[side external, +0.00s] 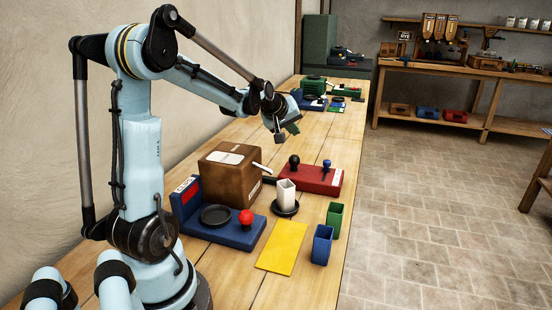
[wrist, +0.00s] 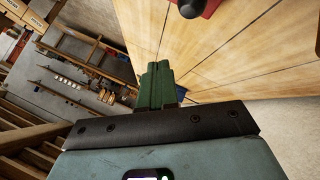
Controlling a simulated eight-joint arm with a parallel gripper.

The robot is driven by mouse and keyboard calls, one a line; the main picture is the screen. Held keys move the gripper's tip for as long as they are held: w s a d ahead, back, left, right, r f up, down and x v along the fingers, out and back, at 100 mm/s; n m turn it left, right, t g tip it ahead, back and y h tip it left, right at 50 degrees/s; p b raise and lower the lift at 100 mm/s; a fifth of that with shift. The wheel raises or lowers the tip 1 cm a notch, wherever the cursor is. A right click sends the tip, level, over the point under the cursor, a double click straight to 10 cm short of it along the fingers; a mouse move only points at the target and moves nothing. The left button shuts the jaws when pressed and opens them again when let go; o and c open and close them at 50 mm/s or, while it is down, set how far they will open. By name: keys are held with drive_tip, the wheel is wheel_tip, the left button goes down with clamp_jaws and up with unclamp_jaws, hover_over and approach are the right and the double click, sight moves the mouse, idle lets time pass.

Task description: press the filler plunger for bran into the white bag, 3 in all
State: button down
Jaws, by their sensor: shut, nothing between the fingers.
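A white, open-topped bag (side external: 286,193) stands upright on a small black round dish (side external: 284,209) in the side external view. Behind it is a red base (side external: 318,181) with a black-knobbed plunger (side external: 294,161) and a blue-knobbed plunger (side external: 327,164). I cannot read which is for bran, nor see inside the bag. My gripper (side external: 285,134) is shut and empty, raised above the bench beyond the red base. In the wrist view its green fingers (wrist: 158,84) are together, and part of the red base with a dark knob (wrist: 190,8) shows at the top edge.
A brown box (side external: 229,176) with a white lever stands left of the bag. In front are a blue unit (side external: 233,235) with a black plate and red knob, a yellow mat (side external: 282,246), a blue cup (side external: 322,245) and a green cup (side external: 335,220). More equipment stands at the bench's far end.

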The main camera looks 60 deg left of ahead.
sight(292, 157)
idle(0.3)
wheel_tip(292, 157, up, 4)
drive_tip(key=shift+f, duration=0.1)
drive_tip(key=shift+f, duration=0.1)
idle(0.4)
drive_tip(key=shift+f, duration=4.35)
drive_tip(key=shift+f, duration=0.1)
drive_tip(key=shift+f, duration=0.3)
